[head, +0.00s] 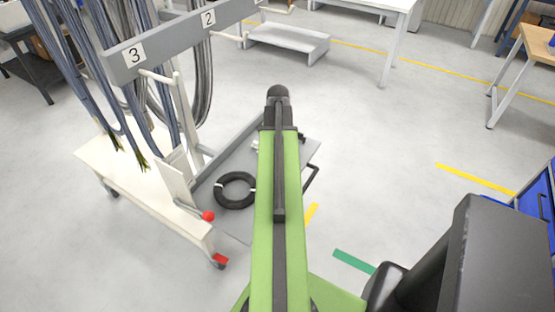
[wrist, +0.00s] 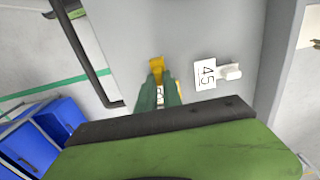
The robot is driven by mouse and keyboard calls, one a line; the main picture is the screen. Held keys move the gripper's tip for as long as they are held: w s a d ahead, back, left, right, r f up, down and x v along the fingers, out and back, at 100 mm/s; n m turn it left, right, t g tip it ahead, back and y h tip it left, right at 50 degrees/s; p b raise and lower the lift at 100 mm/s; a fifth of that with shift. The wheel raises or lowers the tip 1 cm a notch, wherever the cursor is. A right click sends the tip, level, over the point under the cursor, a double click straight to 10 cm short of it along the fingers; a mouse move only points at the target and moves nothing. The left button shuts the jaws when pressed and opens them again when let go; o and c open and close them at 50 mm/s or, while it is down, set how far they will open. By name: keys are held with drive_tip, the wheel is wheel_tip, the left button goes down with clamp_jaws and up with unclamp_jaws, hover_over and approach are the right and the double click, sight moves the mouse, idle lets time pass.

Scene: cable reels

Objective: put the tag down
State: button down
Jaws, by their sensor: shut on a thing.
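In the wrist view, my gripper (wrist: 158,92) has its two green fingers shut on a tag (wrist: 156,64). The tag has a yellow end beyond the fingertips and a white numbered label partly hidden between them. It is over a grey flat surface (wrist: 180,25); I cannot tell whether it touches. Another tag, with a white label marked 45 (wrist: 205,73) and a white clip, lies on that surface to the right of the fingers. In the head view my own arm hides the gripper and the held tag.
In the head view, a black cable coil (head: 235,190) lies on the grey platform (head: 208,196) left of my arm. A cable rack (head: 165,55) with hanging cables stands left. A black handle (wrist: 92,60) runs along the platform edge. Blue drawers (wrist: 45,135) are farther off.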

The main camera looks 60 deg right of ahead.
wheel_tip(320, 180, down, 2)
drive_tip(key=shift+f+b, duration=0.1)
drive_tip(key=shift+b, duration=0.2)
drive_tip(key=shift+r, duration=0.3)
drive_tip(key=shift+f, duration=0.2)
drive_tip(key=c, duration=1.5)
unclamp_jaws()
drive_tip(key=shift+r, duration=0.1)
wheel_tip(320, 180, up, 12)
drive_tip(key=p, duration=1.2)
drive_tip(key=shift+r, duration=0.15)
